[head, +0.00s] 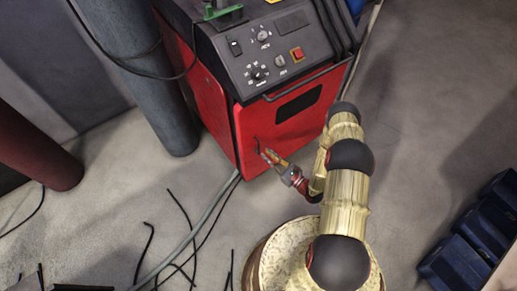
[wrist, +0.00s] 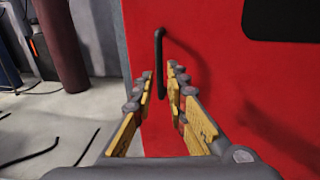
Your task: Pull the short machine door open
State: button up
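The red machine door (head: 282,125) is the front panel of a red machine, with a dark window strip, and it looks shut. It fills much of the wrist view (wrist: 235,90). A thin black upright handle (wrist: 159,50) is on its left part; in the head view only a small dark piece of the handle shows near the fingertips. My gripper (head: 266,155) points at the door's lower left. In the wrist view my gripper (wrist: 160,72) is open, and the handle's lower part appears between the two fingertips. I cannot tell whether either finger touches it.
The control panel (head: 275,50) with knobs and a bar is above the door. A grey cylinder (head: 150,75) and a dark red cylinder (head: 35,140) stand left. Cables (head: 190,235) lie on the floor. Blue bins (head: 470,245) stand lower right. Floor between door and bins is clear.

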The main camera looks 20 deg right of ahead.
aim_at(258, 153)
jog(key=shift+b+x, duration=0.65)
jog(key=shift+x, duration=2.5)
jog(key=shift+c, duration=0.9)
grip_shut()
jog(key=shift+s+d, duration=0.1)
jog(key=shift+s, duration=0.05)
